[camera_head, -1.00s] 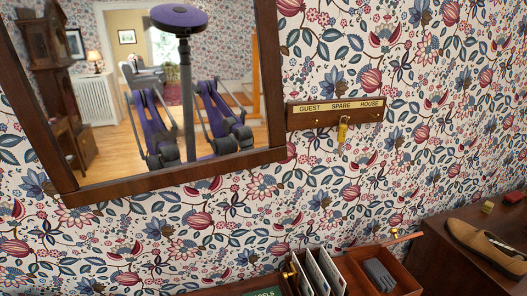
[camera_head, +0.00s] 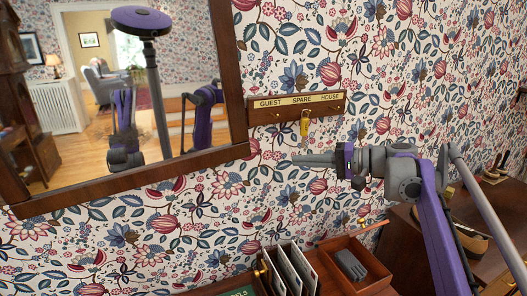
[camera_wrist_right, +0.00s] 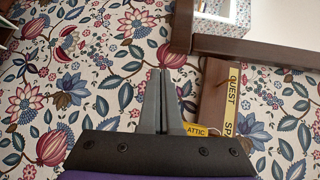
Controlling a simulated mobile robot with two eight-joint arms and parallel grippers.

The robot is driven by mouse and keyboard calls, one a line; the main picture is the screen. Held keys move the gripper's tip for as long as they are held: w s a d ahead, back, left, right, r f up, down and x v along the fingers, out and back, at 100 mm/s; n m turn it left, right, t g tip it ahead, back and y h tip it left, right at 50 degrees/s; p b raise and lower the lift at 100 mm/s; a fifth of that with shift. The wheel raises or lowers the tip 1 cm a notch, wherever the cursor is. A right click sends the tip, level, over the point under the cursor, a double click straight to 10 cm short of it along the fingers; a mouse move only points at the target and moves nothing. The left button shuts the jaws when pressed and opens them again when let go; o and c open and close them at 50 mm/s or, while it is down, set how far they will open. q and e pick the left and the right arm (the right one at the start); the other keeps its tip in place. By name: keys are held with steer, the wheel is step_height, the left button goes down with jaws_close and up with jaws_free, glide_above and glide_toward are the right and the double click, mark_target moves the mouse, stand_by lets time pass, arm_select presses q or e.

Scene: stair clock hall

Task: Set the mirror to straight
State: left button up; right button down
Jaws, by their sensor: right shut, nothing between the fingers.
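The mirror (camera_head: 160,91) hangs on the wall at upper left of the head view in a dark brown wooden frame. Its top is out of view. Its lower edge rises to the right more steeply than the key rack beside it, so it looks tilted. My right gripper (camera_head: 296,160) reaches in from the right, fingers shut and empty, pointing left, to the right of the frame's lower right corner and apart from it. In the wrist view the shut fingertips (camera_wrist_right: 160,72) are below the frame's corner (camera_wrist_right: 184,42). My left gripper is not directly in view.
A key rack (camera_head: 264,116) labelled GUEST, SPARE, HOUSE sits right of the mirror; a yellow-tagged key (camera_head: 305,124) hangs from it, close to my right gripper. Below, a wooden organiser (camera_head: 340,248) stands against the wall. A brown cabinet is at right.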

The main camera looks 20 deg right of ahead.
step_height(320, 180, up, 3)
steer(key=d+t, duration=0.1)
steer(key=d, duration=0.2)
steer(key=shift+y, duration=0.3)
steer(key=x, duration=0.9)
steer(key=shift+w+d, duration=0.1)
steer(key=a, duration=0.2)
steer(key=w+a, duration=0.1)
steer(key=shift+a+f, duration=0.25)
steer(key=shift+s+a, duration=0.1)
steer(key=shift+a, duration=0.4)
